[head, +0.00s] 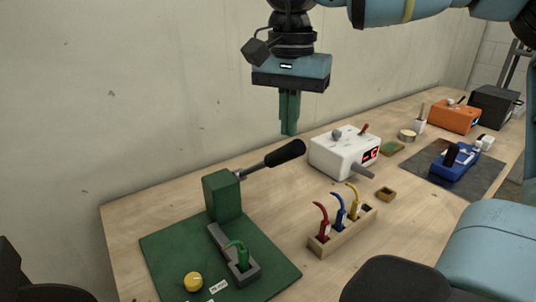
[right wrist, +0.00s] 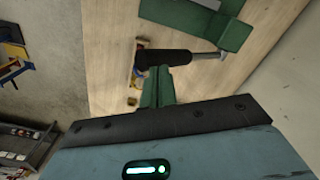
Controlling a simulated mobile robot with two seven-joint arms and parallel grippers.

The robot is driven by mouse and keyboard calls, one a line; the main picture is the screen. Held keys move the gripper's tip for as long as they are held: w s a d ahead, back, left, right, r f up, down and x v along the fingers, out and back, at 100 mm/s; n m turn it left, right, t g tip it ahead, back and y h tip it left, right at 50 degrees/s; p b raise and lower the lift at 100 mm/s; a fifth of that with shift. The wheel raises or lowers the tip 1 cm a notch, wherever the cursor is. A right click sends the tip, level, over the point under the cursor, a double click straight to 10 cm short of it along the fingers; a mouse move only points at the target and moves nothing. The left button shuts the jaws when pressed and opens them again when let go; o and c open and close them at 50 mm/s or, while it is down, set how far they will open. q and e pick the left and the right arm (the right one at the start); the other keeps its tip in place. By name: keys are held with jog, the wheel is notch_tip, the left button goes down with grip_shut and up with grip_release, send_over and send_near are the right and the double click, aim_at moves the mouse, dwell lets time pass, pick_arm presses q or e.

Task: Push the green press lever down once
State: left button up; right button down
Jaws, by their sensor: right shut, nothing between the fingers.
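The green press (head: 222,196) stands on a green base plate (head: 160,250) at the front left of the bench. Its lever, a metal rod with a black handle (head: 286,153), slants upward to the right. My right gripper (head: 289,132) is shut and empty, its green fingers pointing down just above the black handle in the head view. In the right wrist view the closed fingers (right wrist: 158,72) appear close to the handle (right wrist: 165,58), with the press (right wrist: 195,15) beyond; I cannot tell whether they touch. My left gripper is not in view.
A white box with a red display (head: 345,152) stands right of the handle. A wooden rack (head: 345,228) holds red, blue and yellow tools. A yellow knob (head: 193,281) is on the base plate. A blue device (head: 455,165) lies farther right. A wall runs behind the bench.

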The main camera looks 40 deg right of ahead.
aim_at(288, 153)
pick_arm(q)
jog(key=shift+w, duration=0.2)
